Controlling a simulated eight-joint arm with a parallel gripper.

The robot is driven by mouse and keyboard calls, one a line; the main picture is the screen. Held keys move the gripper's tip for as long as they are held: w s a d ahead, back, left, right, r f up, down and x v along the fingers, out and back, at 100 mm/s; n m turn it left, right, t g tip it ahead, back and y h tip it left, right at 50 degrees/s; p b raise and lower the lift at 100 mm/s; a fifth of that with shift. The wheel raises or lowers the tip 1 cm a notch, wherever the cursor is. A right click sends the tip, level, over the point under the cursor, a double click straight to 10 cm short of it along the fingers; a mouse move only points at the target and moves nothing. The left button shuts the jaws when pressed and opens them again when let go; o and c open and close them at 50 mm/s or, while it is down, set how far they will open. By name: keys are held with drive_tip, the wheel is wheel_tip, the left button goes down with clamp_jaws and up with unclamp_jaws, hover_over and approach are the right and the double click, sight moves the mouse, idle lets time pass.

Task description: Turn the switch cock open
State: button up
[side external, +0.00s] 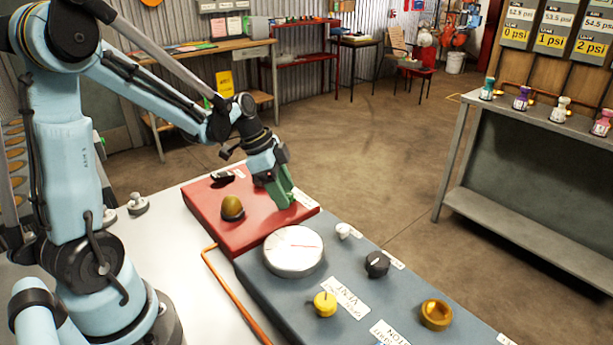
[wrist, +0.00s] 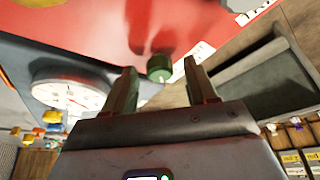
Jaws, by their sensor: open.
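My gripper (side external: 283,199) is open over the right part of the red panel (side external: 214,215), pointing down. In the wrist view its two fingers (wrist: 160,72) stand apart, with a short green knob (wrist: 160,67) showing between their tips, nearer the left-right middle of the gap. I see no firm contact, and the depth between the tips and knob is unclear. In the side view the fingers hide the knob or blend with its green. A black handle (side external: 222,176) and a brownish-yellow knob (side external: 232,207) also sit on the red panel. I cannot tell by label which is the switch cock.
A round white gauge (side external: 293,251) with a red needle stands close by on the blue-grey panel (side external: 265,287). That panel also carries a white knob (side external: 343,230), black knob (side external: 377,264), yellow knob (side external: 325,304) and brass ring (side external: 436,314). A grey bench (side external: 520,215) stands at right.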

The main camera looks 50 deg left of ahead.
drive_tip(key=v, duration=1.2)
drive_tip(key=shift+s, duration=0.1)
drive_tip(key=s+d+f+n+t+y, duration=0.1)
drive_tip(key=d+n, duration=0.1)
drive_tip(key=d, duration=0.2)
drive_tip(key=s+d+f+n+t+y, duration=0.1)
drive_tip(key=s+d+n, duration=0.1)
drive_tip(key=d+n, duration=0.1)
drive_tip(key=s+d+f+n+t+y, duration=0.1)
drive_tip(key=d+n, duration=0.2)
drive_tip(key=d, duration=0.1)
drive_tip(key=shift+s+d+f+t, duration=0.2)
drive_tip(key=shift+d+t, duration=0.1)
drive_tip(key=shift+s+d+f+n+t, duration=0.2)
drive_tip(key=shift+d+n+t, duration=0.15)
drive_tip(key=shift+n, duration=0.25)
drive_tip(key=shift+w, duration=0.1)
